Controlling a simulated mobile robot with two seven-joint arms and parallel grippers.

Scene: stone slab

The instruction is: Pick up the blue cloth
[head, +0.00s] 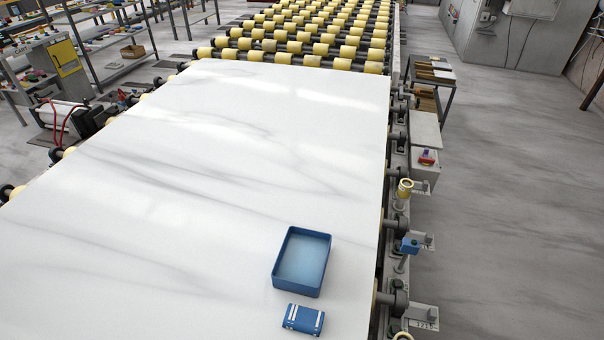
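A small blue folded item with white stripes, which looks like the blue cloth (303,319), lies flat on the white stone slab (150,220) near the bottom edge of the head view, right of centre. It lies just in front of an open blue box and is apart from it. Neither of my grippers is in view.
The open blue box (276,272) has a paler blue inside and stands near the slab's right edge. Yellow rollers (300,30) run beyond the slab's far end. Roller fittings and a blue knob (409,245) line the right side. The slab's left and middle are clear.

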